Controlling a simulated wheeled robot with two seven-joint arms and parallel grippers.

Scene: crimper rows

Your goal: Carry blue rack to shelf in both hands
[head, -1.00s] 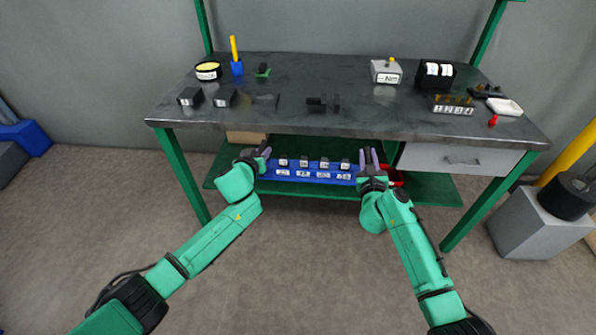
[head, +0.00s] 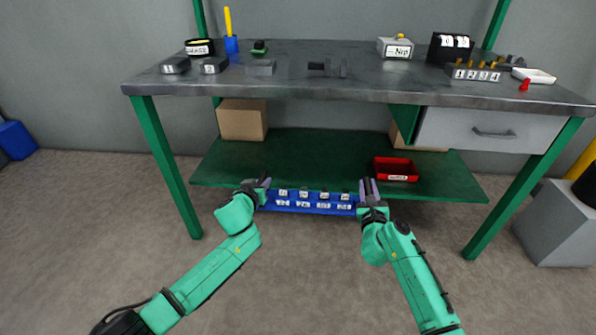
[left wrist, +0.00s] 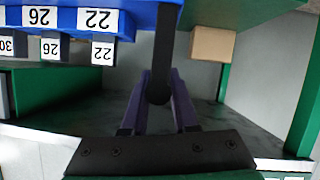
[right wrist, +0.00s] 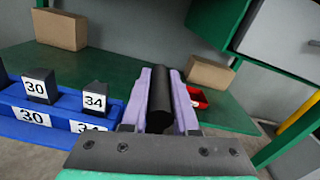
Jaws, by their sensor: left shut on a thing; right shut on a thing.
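The blue rack (head: 310,208) hangs level between my two grippers, just in front of the green lower shelf (head: 300,155). It holds a row of dark blocks with white number labels. My left gripper (head: 263,186) is shut on the rack's left end; the left wrist view shows its purple fingers around a black handle (left wrist: 160,70). My right gripper (head: 369,190) is shut on the right end, around a black handle (right wrist: 160,98). In the right wrist view the rack's labels (right wrist: 33,118) read 30 and 34. The rack's underside is hidden.
A red bin (head: 396,170) sits on the shelf's right part. A cardboard box (head: 243,120) stands at its back left, another (head: 400,138) at the back right. The shelf's middle is clear. The tabletop (head: 290,85) and drawer (head: 490,132) overhang it.

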